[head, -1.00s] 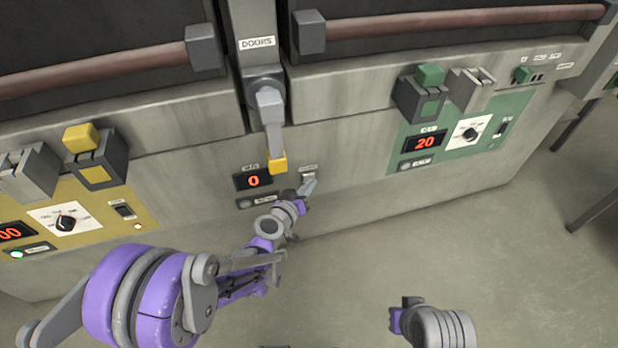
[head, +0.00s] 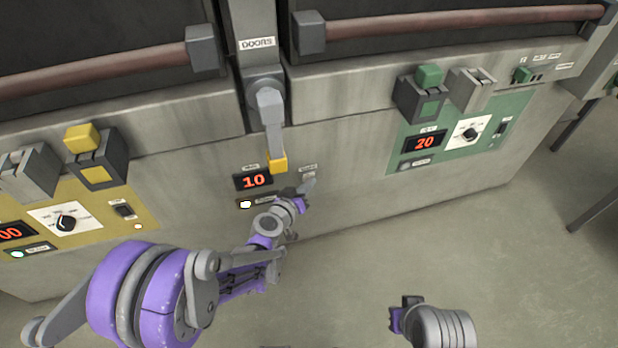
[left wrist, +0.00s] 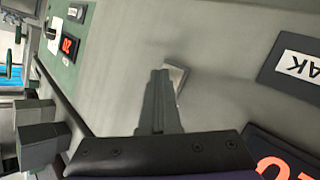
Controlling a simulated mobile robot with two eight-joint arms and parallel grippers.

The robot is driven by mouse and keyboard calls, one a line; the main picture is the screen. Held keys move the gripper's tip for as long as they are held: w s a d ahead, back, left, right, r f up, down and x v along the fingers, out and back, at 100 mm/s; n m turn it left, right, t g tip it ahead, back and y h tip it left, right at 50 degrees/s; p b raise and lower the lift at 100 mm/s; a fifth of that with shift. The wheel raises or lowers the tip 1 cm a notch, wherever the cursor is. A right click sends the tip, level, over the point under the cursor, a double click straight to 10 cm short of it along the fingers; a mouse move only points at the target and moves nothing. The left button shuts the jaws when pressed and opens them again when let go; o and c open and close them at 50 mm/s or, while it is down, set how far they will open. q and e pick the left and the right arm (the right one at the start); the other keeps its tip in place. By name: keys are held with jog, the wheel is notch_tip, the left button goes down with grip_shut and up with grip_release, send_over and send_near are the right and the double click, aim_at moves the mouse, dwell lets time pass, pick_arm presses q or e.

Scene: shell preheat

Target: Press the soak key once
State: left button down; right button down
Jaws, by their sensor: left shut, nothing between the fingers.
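The soak key is a small pale plate on the grey front between the two ovens, under a small label. It shows in the left wrist view (left wrist: 179,76), partly covered by my finger tips. My left gripper (head: 310,186) is shut and empty, its tips at the key; it also shows in the left wrist view (left wrist: 160,76). I cannot tell whether the tips still touch the key. The red display (head: 254,181) beside it reads 10, and the lamp (head: 246,204) below is lit white.
A grey lever with a yellow tip (head: 277,164) hangs just above the display, close to my left gripper. A yellow panel (head: 90,212) lies left and a green panel (head: 456,142) right, with knobs and switches. The floor in front is clear.

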pick_arm(q)
jog(key=shift+s+d, duration=0.2)
jog(key=shift+s, duration=0.55)
jog(key=s, duration=0.1)
jog(key=s+d, duration=0.1)
jog(key=s, duration=0.2)
jog(key=shift+s+d, duration=0.3)
jog(key=shift+s, duration=0.05)
dwell(0.6)
